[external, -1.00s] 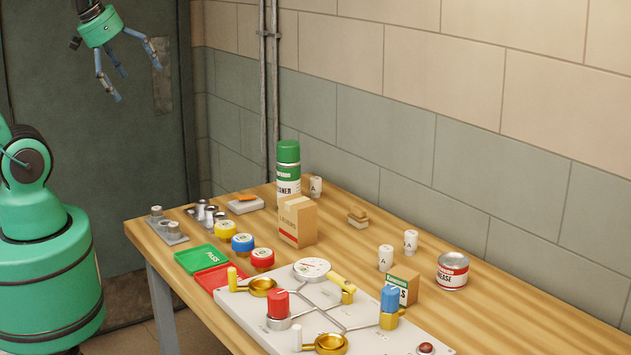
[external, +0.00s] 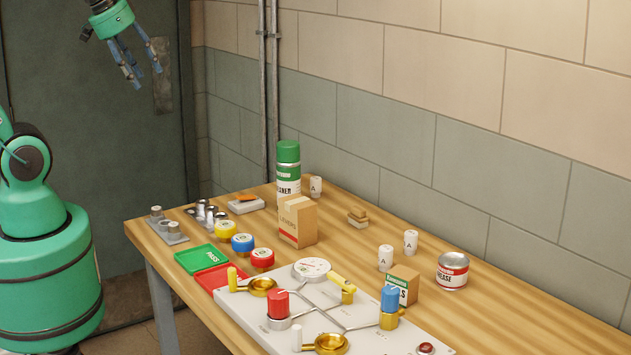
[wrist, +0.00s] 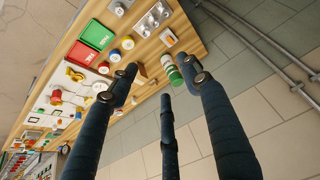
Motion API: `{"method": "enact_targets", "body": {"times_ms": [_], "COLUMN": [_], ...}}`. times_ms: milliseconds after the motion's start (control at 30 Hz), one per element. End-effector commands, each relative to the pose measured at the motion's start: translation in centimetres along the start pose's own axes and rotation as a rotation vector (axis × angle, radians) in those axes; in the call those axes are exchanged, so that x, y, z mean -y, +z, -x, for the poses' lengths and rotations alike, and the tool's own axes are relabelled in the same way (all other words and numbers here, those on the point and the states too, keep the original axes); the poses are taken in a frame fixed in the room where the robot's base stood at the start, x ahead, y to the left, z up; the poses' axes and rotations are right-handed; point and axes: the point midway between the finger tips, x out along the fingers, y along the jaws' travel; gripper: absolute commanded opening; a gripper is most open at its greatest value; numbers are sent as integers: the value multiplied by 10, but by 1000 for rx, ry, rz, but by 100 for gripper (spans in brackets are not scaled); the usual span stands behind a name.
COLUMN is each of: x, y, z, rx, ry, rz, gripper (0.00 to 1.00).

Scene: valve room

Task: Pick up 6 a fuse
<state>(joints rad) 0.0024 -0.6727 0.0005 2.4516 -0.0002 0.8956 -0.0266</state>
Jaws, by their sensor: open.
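Three white cylinders marked "A", likely the fuses, stand upright on the wooden table; their numbers are too small to read. One fuse (external: 316,186) stands at the back beside the green-capped spray can. A second fuse (external: 411,242) and a third fuse (external: 385,257) stand close together right of the middle. My gripper (external: 143,75) is open and empty, high above and beyond the table's far left end, well apart from the fuses.
The spray can (external: 288,172) and a cardboard box (external: 298,221) stand near the back fuse. A small box (external: 403,285) and a grease tin (external: 453,270) stand by the front pair. The valve board (external: 240,318) fills the front. A tiled wall (external: 420,150) runs behind.

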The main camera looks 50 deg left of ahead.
Motion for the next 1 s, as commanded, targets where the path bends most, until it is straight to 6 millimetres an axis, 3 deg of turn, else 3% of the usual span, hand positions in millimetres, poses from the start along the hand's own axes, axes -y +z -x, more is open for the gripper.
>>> {"method": "enact_targets", "body": {"times_ms": [467,1000], "x": [-6,-15], "y": [-102,-205], "z": [-20,-86], "rx": [87,186], "ry": [-2,-16], "rz": [83,180], "gripper": [48,48]}}
